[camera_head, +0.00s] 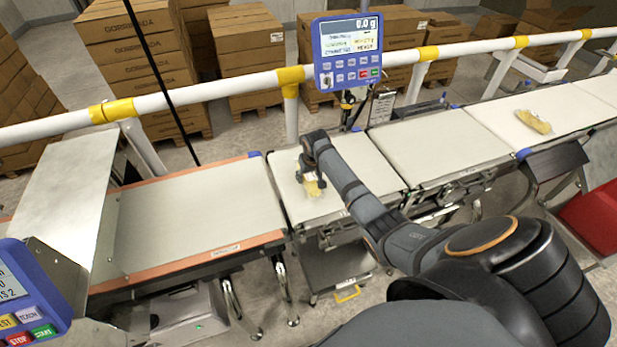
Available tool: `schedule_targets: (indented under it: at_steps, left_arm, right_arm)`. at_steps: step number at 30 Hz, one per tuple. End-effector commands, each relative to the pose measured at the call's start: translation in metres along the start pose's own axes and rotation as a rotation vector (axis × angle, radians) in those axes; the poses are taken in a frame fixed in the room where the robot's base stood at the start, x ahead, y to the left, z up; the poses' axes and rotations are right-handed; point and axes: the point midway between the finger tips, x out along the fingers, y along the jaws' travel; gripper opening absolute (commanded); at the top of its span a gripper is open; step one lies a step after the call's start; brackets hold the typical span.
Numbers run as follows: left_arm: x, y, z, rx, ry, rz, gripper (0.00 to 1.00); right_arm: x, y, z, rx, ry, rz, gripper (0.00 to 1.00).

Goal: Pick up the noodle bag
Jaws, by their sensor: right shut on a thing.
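My right arm reaches in from the lower right, and its gripper (311,179) points down over the short white weighing belt (337,209) in the middle. It is shut on a small yellowish noodle bag (314,189), which is partly hidden by the fingers. The bag is at or just above the belt surface; I cannot tell whether it touches. A second yellow bag (533,121) lies on the white belt at the far right, away from the gripper. My left gripper is not in view.
A blue display unit (348,52) reading 0.0 g stands behind the belts. A white rail (216,91) with yellow joints runs behind them. An orange-edged belt (196,214) at left is empty. A second blue panel (30,300) stands at lower left. Stacked cartons (247,52) fill the background.

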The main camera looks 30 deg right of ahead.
Motion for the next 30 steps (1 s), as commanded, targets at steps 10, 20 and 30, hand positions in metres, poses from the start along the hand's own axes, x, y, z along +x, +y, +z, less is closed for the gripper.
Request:
schedule_targets:
  at_steps: [10,20,30]
  left_arm:
    - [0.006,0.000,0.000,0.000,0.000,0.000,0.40]
    - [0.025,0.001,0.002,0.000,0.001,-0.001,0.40]
    - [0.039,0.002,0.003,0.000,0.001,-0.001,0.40]
  right_arm:
    - [-0.009,0.000,-0.004,0.000,0.004,0.000,0.10]
    - [-0.091,0.043,0.001,-0.003,0.007,0.010,0.10]
    - [-0.138,0.102,0.033,-0.004,0.000,0.009,0.10]
